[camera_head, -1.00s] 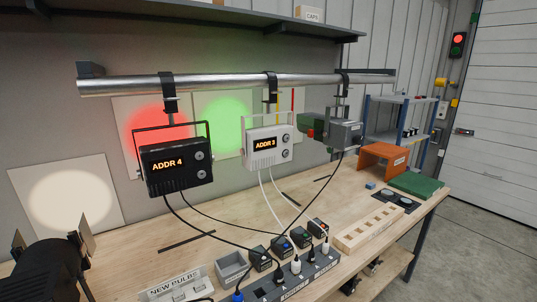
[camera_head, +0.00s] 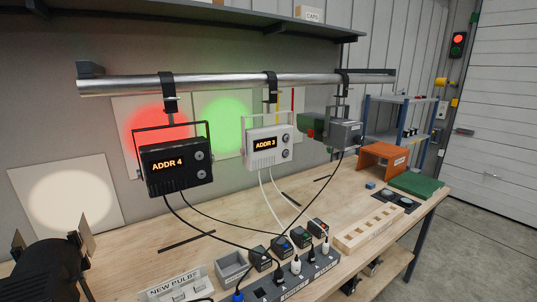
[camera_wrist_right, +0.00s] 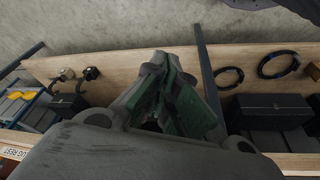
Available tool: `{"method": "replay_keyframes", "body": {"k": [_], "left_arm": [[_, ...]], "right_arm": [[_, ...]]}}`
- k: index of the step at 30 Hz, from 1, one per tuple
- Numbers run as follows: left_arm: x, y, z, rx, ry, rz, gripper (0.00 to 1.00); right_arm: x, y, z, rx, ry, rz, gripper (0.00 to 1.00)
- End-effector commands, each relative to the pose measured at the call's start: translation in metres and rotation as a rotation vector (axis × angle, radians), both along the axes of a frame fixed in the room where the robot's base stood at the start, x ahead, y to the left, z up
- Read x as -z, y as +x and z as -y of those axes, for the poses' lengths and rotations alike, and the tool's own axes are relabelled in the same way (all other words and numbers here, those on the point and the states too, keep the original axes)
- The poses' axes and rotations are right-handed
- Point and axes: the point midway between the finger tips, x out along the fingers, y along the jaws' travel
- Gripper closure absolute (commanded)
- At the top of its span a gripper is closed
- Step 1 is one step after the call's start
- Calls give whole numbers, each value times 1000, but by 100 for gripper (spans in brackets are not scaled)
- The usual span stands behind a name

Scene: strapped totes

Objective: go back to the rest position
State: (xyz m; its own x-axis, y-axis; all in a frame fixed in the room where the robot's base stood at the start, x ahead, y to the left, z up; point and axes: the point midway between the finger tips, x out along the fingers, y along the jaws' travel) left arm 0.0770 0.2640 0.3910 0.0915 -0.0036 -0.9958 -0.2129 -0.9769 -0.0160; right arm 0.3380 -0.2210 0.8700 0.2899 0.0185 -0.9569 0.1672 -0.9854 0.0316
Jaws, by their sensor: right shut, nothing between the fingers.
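My right gripper (camera_wrist_right: 168,92) shows in the right wrist view, its green-padded fingers together with nothing between them. It is above a wooden surface (camera_wrist_right: 125,66) and touches nothing that I can see. Neither gripper shows in the head view. In that view, a black lamp reading ADDR 4 (camera_head: 176,166) and a white lamp reading ADDR 3 (camera_head: 267,143) hang from a metal bar (camera_head: 220,84). A grey and green unit (camera_head: 344,134) hangs to their right.
The workbench (camera_head: 205,222) holds a power strip (camera_head: 290,284), a grey bin (camera_head: 232,268), a wooden rack (camera_head: 368,228) and an orange stand (camera_head: 383,157). A black lamp (camera_head: 42,272) is at lower left. Coiled cables (camera_wrist_right: 278,64) and black boxes (camera_wrist_right: 270,108) show in the wrist view.

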Motion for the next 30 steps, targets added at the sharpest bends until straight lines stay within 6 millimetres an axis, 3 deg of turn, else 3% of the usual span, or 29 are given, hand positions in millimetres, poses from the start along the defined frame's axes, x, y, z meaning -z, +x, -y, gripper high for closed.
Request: {"method": "replay_keyframes", "body": {"k": [5, 17, 30], "left_arm": [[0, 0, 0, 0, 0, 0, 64], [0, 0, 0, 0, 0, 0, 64], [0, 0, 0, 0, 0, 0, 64]], "right_arm": [[34, 4, -1, -1, -1, -14, 100], [137, 3, -2, -8, -2, -47, 100], [244, -22, 0, -14, -5, -83, 100]]}}
